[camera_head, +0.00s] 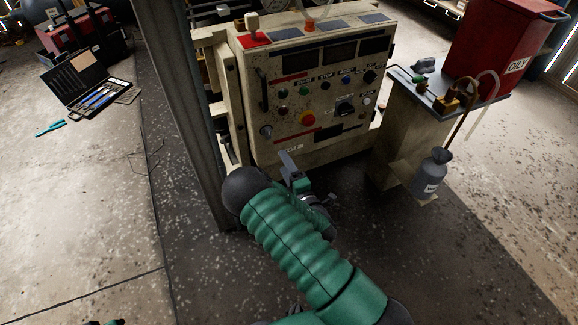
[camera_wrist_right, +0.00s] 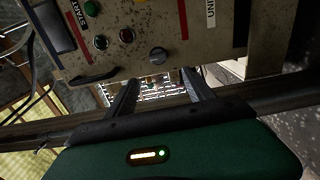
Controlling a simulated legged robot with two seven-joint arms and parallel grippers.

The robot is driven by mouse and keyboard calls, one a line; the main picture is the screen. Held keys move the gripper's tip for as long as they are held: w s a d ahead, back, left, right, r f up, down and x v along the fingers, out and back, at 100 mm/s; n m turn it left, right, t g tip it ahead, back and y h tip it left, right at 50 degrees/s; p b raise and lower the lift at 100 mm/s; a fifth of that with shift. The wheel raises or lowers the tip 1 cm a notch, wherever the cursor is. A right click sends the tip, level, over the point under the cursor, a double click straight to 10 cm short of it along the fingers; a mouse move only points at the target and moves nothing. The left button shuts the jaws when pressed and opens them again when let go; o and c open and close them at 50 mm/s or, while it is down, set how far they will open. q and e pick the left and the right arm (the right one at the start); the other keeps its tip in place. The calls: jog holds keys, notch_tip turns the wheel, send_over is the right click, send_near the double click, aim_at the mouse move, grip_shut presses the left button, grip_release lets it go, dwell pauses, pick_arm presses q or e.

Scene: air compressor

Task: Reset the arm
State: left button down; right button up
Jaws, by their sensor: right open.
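My right arm, green and ribbed, comes up from the bottom of the head view. Its right gripper (camera_head: 290,168) is in front of the lower part of the compressor's control panel (camera_head: 285,92). In the right wrist view the two fingers of the right gripper (camera_wrist_right: 157,88) are apart with nothing between them. The panel is beige and speckled, with a red button (camera_head: 308,119), a dark rotary knob (camera_head: 345,107) and several small buttons. The wrist view shows a grey knob (camera_wrist_right: 158,56) beyond the fingers. My left gripper is not in view.
A dark upright post (camera_head: 185,100) stands left of the panel. A grey-topped stand (camera_head: 405,135) with a grey bottle (camera_head: 431,172) and a red bin (camera_head: 497,50) are at the right. An open tool case (camera_head: 90,88) lies on the floor at left.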

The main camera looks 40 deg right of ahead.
jog(key=shift+v, duration=1.55)
